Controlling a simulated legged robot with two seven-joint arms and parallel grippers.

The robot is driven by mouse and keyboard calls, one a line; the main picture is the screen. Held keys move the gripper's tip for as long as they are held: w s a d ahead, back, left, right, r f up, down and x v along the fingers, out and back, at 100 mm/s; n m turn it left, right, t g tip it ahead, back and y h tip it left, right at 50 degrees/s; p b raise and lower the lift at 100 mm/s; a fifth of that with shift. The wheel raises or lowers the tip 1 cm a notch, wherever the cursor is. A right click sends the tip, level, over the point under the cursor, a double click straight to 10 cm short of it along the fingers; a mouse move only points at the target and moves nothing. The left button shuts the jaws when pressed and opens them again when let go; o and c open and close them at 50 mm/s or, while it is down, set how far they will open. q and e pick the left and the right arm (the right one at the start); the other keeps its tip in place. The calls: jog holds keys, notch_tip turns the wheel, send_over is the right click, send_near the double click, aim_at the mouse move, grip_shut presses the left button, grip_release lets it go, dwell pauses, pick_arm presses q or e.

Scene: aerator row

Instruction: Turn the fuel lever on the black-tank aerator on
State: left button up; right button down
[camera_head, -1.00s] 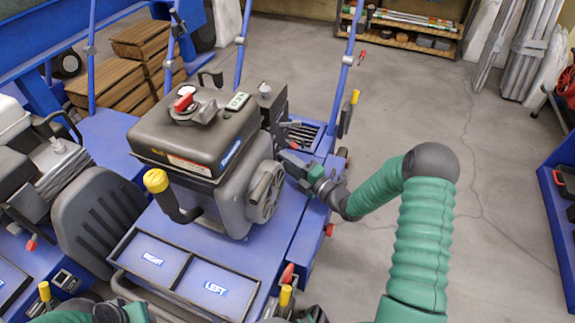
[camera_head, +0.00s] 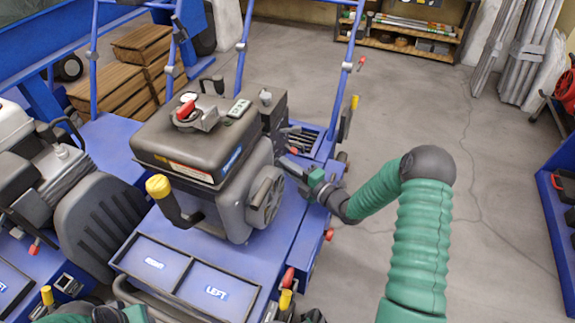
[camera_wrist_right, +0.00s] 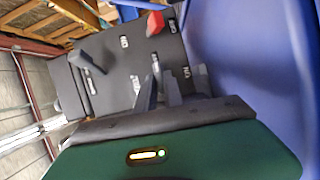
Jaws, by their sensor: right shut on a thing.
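The black-tank aerator's engine (camera_head: 205,135) stands in the middle of the head view, with a red knob on its tank cap. My right gripper (camera_head: 292,168) reaches in from the right to the engine's right side. In the right wrist view its fingers (camera_wrist_right: 160,92) are at a dark labelled control panel (camera_wrist_right: 120,72). They are shut on a small grey lever (camera_wrist_right: 156,66), apparently the fuel lever; the fingers hide most of it. A red switch (camera_wrist_right: 155,23) and a black lever (camera_wrist_right: 90,60) are apart from the fingers. My left gripper (camera_head: 108,314) is partly cut off at the bottom edge.
The blue deck carries two open trays labelled RIGHT (camera_head: 153,264) and LEFT (camera_head: 215,292). A yellow-capped filler neck (camera_head: 160,187) stands at the engine's front. Another aerator is at left. Blue handle bars rise behind. Floor (camera_head: 490,190) at right is clear.

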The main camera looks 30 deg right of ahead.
jog(key=m+g+p, duration=0.2)
jog(key=m+p, duration=0.1)
jog(key=p, duration=0.2)
jog(key=m+g+y+p, duration=0.1)
jog(key=m+p, duration=0.3)
jog(key=p, duration=0.1)
jog(key=m+g+y+p, duration=0.1)
jog(key=m+g+p, duration=0.1)
jog(key=p, duration=0.3)
jog(key=shift+d+r+m+g, duration=0.25)
jog(key=shift+r+m+g, duration=0.05)
jog(key=shift+m, duration=0.4)
jog(key=shift+w+d+f+m+g+y+p, duration=0.1)
jog(key=shift+m+g+y+p, duration=0.2)
jog(key=shift+m, duration=0.3)
jog(key=shift+w+m+g+y+p, duration=0.15)
jog(key=shift+m+g+y, duration=0.15)
jog(key=shift+m, duration=0.3)
jog(key=shift+s, duration=0.1)
jog(key=c, duration=1.5)
grip_release()
jog(key=shift+o, duration=0.2)
jog(key=shift+d+r, duration=0.1)
jog(key=shift+r, duration=0.1)
